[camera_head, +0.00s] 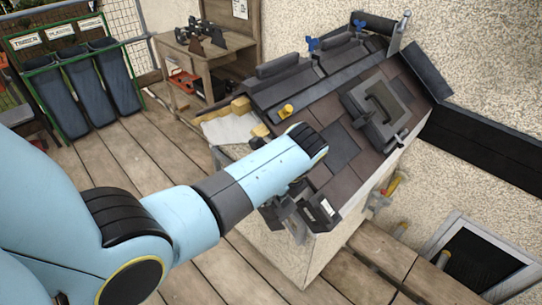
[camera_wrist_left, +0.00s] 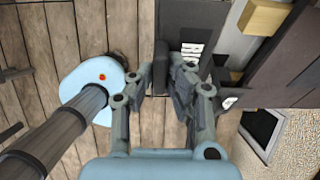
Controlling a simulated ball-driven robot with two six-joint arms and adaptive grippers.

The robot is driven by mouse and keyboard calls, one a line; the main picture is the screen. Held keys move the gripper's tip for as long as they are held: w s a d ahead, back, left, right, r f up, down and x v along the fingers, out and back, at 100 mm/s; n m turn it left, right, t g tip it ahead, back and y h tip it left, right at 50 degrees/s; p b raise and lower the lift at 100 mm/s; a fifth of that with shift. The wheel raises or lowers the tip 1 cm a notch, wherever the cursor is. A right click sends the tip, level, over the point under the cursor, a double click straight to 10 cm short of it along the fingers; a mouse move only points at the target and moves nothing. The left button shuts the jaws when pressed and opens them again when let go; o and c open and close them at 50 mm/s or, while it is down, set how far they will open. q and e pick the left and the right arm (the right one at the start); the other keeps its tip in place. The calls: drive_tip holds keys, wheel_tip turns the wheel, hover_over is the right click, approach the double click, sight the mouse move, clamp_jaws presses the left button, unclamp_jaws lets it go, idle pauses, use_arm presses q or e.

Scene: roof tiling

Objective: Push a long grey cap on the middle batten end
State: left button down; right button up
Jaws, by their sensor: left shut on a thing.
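My left gripper (camera_head: 300,210) is at the low left edge of the small model roof (camera_head: 322,170), its fingers partly hidden behind my own wrist. In the left wrist view, the two fingers of the left gripper (camera_wrist_left: 162,88) stand around a narrow grey piece (camera_wrist_left: 158,75), and the gripper is shut on it. I cannot tell for sure that this piece is the long grey cap. A pale wooden batten end (camera_wrist_left: 262,16) shows at the upper right of the wrist view, apart from the fingers. Which batten is the middle one is unclear. My right gripper is not in view.
A grey tray-like block (camera_head: 377,108) lies on the tiles, with a small yellow piece (camera_head: 287,110) near the roof's left edge. A wooden workbench (camera_head: 205,60) and dark bins (camera_head: 85,85) stand behind. Deck boards are clear at left.

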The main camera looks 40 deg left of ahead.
use_arm(q)
drive_tip(key=shift+w+a+f+b, duration=0.2)
drive_tip(key=shift+w+f+b, duration=0.3)
drive_tip(key=shift+w, duration=0.3)
drive_tip(key=shift+w+a+f+b, duration=0.2)
drive_tip(key=shift+w+f+b, duration=0.2)
drive_tip(key=shift+w, duration=0.35)
drive_tip(key=w+b, duration=0.3)
drive_tip(key=b, duration=0.1)
drive_tip(key=shift+w+d+r, duration=0.15)
drive_tip(key=shift+w+r, duration=0.1)
drive_tip(key=shift+w, duration=0.15)
drive_tip(key=shift+w+d, duration=0.1)
drive_tip(key=shift+w, duration=0.2)
